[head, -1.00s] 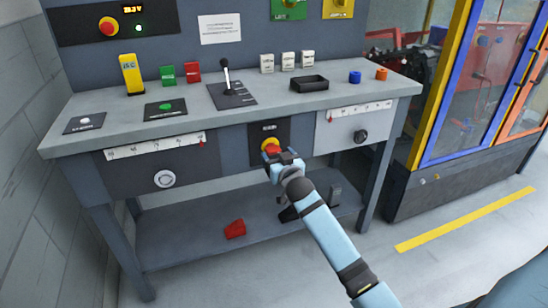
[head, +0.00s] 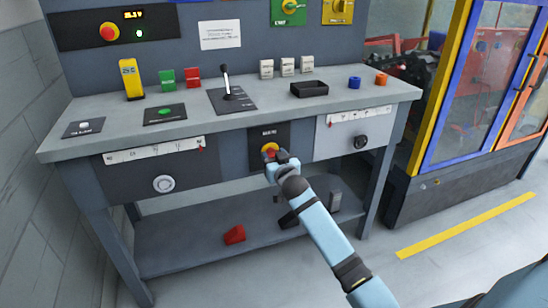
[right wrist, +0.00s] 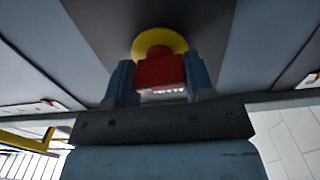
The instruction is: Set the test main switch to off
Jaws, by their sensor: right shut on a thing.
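The main switch is a red handle on a yellow disc (head: 270,149), on a dark panel (head: 283,136) in the front of the bench. In the right wrist view the red handle (right wrist: 160,72) sits between the two fingers, with the yellow disc (right wrist: 158,38) behind it. My right gripper (head: 274,158) is shut on the red handle and hides part of it in the head view. The label above the switch is too small to read surely. My left gripper is not in view.
The grey workbench (head: 300,101) carries a black lever (head: 226,80), a black tray (head: 309,89), a yellow meter (head: 131,79) and several small blocks. A red wedge (head: 235,234) lies on the lower shelf. A yellow-and-blue framed cabinet (head: 470,110) stands at the right.

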